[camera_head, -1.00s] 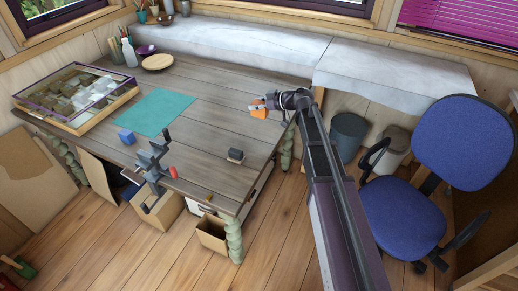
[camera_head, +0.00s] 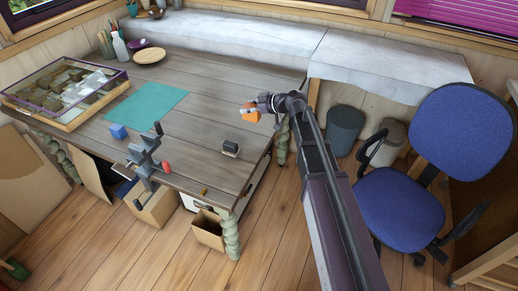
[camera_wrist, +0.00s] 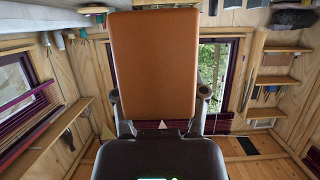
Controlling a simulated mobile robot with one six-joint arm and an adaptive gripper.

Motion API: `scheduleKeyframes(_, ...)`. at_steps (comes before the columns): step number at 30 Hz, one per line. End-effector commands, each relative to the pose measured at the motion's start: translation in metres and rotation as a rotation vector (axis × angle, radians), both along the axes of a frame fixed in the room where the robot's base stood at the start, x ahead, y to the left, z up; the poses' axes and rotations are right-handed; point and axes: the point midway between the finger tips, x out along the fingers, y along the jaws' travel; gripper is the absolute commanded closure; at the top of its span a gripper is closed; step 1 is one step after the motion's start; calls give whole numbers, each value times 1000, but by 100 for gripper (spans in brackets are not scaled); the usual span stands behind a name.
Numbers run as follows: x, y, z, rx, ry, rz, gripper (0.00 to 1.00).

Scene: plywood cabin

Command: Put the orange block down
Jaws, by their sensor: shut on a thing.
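The orange block (camera_wrist: 154,62) fills the middle of the wrist view, held between the two fingers of my gripper (camera_wrist: 162,108). In the head view the orange block (camera_head: 251,116) shows small at the tip of my gripper (camera_head: 257,107). My gripper is shut on it, and my arm reaches in from the lower right. The block appears above the right part of the wooden table (camera_head: 205,110). The gap between block and tabletop cannot be judged exactly.
A teal mat (camera_head: 146,107), a blue block (camera_head: 118,131), a dark small block (camera_head: 231,148) and a grey clamp-like stand (camera_head: 146,160) are on the table. A framed tray (camera_head: 62,88) stands at left. The table's middle is clear. A blue chair (camera_head: 405,205) stands right.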

Motion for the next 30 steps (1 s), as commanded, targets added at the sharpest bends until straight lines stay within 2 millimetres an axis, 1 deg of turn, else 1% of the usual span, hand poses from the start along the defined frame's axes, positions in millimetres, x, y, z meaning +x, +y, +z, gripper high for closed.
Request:
scheduleKeyframes(1,-14,1,-16,-1,1,1,93)
scheduleKeyframes(9,-66,4,-62,-4,2,2,93)
scheduleKeyframes(15,-100,6,-92,-7,4,1,93)
scheduleKeyframes(18,-113,7,-102,-8,3,1,93)
scheduleKeyframes(22,-123,7,-110,-10,4,1,93)
scheduleKeyframes(30,-128,8,-112,-10,5,2,93)
